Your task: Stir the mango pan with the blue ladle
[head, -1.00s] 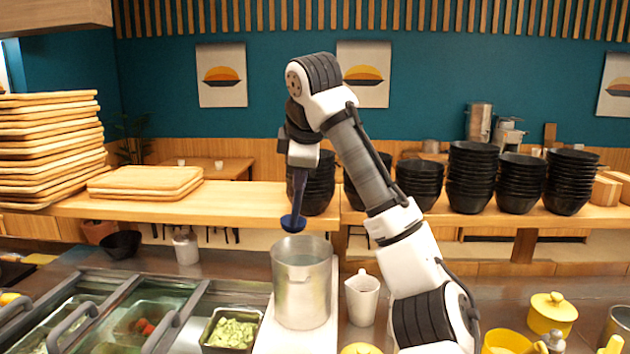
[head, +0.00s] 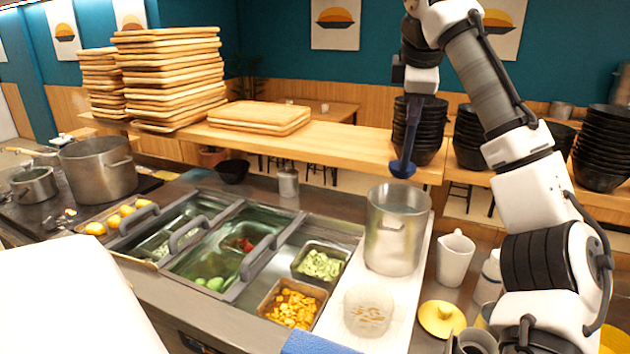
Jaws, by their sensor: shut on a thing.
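My gripper (head: 412,92) is shut on the handle of the blue ladle (head: 403,167), which hangs upright with its bowl down. The ladle's bowl shows just above the back rim of the tall metal pot (head: 396,240). A small metal pan (head: 265,304) filled with yellow-orange cubes, which look like mango, sits in the counter at the lower middle. The ladle is well above and to the right of this pan, not touching it. The gripper's fingertips are small and dark in this view.
A pan of green pieces (head: 321,264) sits behind the mango pan. A clear container (head: 368,312) and the pot stand on a white board (head: 408,300). A white pitcher (head: 454,262) stands right of it. Stacked black bowls (head: 468,140) line the back shelf.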

